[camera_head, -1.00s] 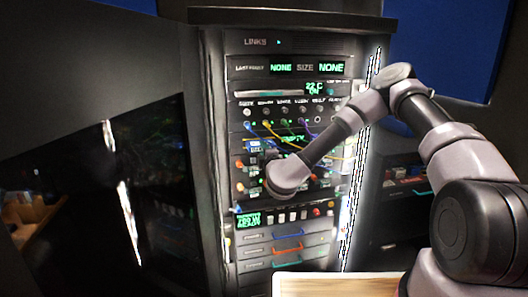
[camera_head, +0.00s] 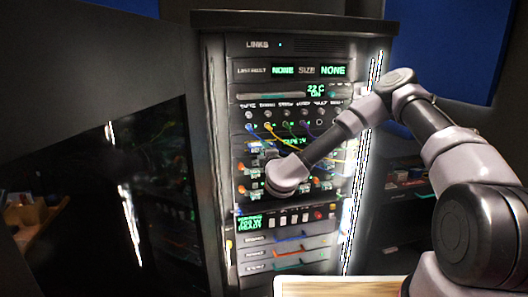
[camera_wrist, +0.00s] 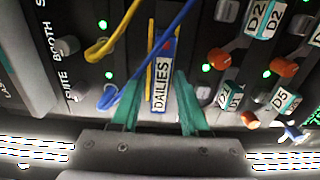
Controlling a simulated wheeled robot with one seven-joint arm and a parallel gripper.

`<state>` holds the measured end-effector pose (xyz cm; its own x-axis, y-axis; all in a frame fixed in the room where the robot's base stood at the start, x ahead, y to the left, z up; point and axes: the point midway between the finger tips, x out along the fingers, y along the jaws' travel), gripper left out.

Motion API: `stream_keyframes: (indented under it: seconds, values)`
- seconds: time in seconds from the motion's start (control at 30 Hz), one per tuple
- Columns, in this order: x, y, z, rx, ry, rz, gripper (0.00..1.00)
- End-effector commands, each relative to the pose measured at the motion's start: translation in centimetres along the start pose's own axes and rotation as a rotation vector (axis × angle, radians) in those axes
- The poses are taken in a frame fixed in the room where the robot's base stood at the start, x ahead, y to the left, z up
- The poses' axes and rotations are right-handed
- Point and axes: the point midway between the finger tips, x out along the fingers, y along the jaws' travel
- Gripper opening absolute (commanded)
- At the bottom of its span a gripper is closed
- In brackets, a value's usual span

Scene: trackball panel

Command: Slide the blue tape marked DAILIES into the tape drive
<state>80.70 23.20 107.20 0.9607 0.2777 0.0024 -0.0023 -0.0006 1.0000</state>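The blue tape marked DAILIES (camera_wrist: 163,82) shows its white label end-on between my fingers in the wrist view. It sits in the rack front; how deep it is seated I cannot tell. My gripper (camera_wrist: 160,100) has two teal fingers, one on each side of the tape. A gap shows on the left of the label and a narrow one on the right, so the fingers look open around it. In the head view my wrist covers the tape and most of the gripper. A green display (camera_head: 294,141) above my wrist seems to begin with TAPE.
Yellow and blue cables (camera_wrist: 190,15) hang across the panel close to my left finger. Orange knobs (camera_wrist: 284,67) and labelled tags such as D5 stand to the right. Lower on the rack (camera_head: 228,60) are drawers with coloured handles (camera_head: 288,247). A pale tabletop (camera_head: 345,286) lies in front.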

Motion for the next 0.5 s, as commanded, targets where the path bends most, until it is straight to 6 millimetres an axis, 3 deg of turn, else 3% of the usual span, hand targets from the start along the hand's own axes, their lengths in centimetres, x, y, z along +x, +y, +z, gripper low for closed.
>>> stream_keyframes:
  seconds: [0.37,0.5]
  values:
    - [-0.2,-0.1,0.0,0.000,0.000,-0.001,0.61]
    - [-1.7,0.0,-0.1,-0.001,0.003,-0.001,0.61]
